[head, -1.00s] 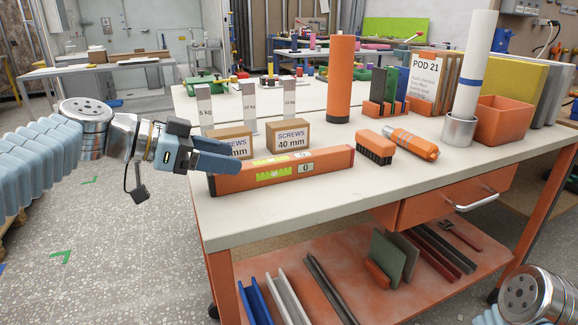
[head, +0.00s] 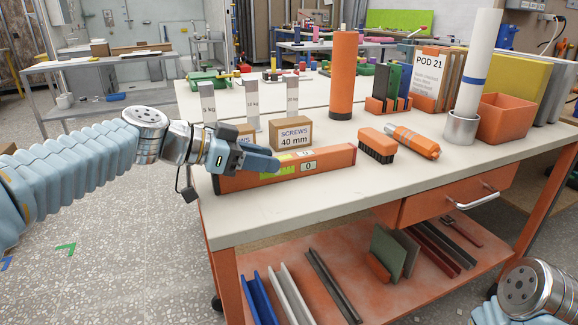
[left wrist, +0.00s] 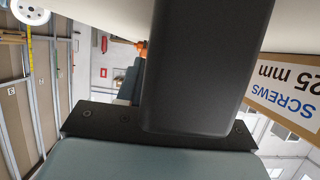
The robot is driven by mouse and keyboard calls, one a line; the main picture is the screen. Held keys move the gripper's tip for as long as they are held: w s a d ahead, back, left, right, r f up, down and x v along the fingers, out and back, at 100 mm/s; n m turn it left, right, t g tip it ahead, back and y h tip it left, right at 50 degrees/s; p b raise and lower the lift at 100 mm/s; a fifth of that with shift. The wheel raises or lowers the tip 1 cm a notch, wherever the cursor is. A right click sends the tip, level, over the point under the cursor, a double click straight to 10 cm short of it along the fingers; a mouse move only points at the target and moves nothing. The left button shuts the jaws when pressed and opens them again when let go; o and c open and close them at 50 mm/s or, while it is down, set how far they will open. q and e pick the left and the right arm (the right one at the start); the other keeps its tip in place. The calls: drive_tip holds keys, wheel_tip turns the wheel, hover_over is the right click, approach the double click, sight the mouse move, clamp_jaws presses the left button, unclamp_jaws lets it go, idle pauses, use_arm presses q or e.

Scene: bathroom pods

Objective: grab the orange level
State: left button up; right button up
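The orange level (head: 335,160) lies along the near left part of the white workbench top (head: 330,204), with a yellow-green vial and a "0" label on its top and face. My left gripper (head: 276,166) comes in from the left; its fingers overlap the level's left-middle part in the head view. I cannot tell if they touch it or how far apart they are. In the left wrist view a dark gripper part fills the middle, and the level is not recognisable. My right gripper is out of view; only part of my right arm shows at lower right.
A 40 mm screws box (head: 290,133) stands just behind the level; a 25 mm screws box (left wrist: 288,95) is partly hidden by my gripper. Grey weight plates (head: 253,105) stand behind. An orange brush (head: 377,146) and orange cylinder (head: 342,78) are nearby. The bench front is clear.

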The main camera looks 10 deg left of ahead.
use_arm(q)
clamp_jaws()
drive_tip(key=shift+r, duration=0.15)
